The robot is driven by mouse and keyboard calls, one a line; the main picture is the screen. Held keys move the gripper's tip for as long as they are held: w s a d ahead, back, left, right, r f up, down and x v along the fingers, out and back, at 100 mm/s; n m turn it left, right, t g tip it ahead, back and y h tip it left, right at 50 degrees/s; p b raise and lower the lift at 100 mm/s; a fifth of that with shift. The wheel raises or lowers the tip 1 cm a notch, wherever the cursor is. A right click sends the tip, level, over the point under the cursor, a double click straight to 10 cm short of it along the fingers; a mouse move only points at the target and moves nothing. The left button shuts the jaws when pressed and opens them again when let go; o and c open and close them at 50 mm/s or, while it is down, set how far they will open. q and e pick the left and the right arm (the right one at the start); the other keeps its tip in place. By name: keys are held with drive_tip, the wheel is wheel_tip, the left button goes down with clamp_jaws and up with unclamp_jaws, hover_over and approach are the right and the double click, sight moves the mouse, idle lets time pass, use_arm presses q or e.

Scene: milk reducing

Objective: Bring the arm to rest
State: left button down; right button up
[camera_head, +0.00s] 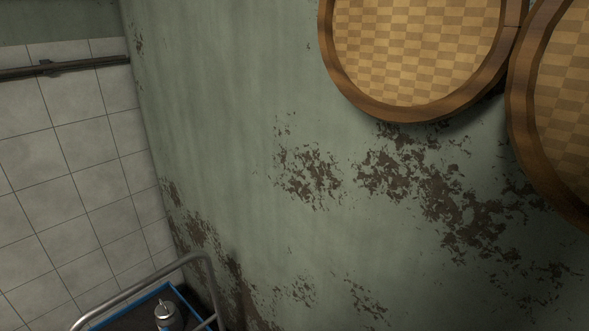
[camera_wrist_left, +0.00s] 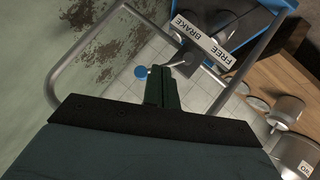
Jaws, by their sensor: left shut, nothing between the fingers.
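My left gripper (camera_wrist_left: 163,72) shows in the left wrist view, with its dark green fingers together and nothing seen between them. A blue round knob (camera_wrist_left: 140,72) on a metal lever appears just beyond the fingertips in the picture; whether they touch I cannot tell. Neither of my arms shows in the head view. My right gripper is not in view.
A cart's metal rail (camera_wrist_left: 100,32) surrounds the fingers in the wrist view, with a "FREE BRAKE" label (camera_wrist_left: 205,45). Metal pots (camera_wrist_left: 288,108) stand at right. The head view shows a blue-edged cart (camera_head: 125,316), a metal canister (camera_head: 167,315) and round wood-framed panels (camera_head: 415,50).

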use_arm(q)
drive_tip(key=s+d+f+m+g+h+b, duration=0.1)
drive_tip(key=s+d+f+m+g+h, duration=0.2)
drive_tip(key=s+f, duration=0.55)
drive_tip(key=s+d+f+m+g+h+b, duration=0.15)
drive_tip(key=s+d+f+m, duration=0.4)
drive_tip(key=s, duration=0.55)
drive_tip(key=s+d+f+m+g+b, duration=0.1)
drive_tip(key=s+f+m+g, duration=0.1)
drive_tip(key=s, duration=0.7)
drive_tip(key=s+d+f+m+g+b, duration=0.1)
drive_tip(key=s+f+m+g, duration=0.2)
drive_tip(key=s, duration=0.6)
drive_tip(key=shift+s+f, duration=0.2)
drive_tip(key=shift+f, duration=0.25)
drive_tip(key=shift+m, duration=0.25)
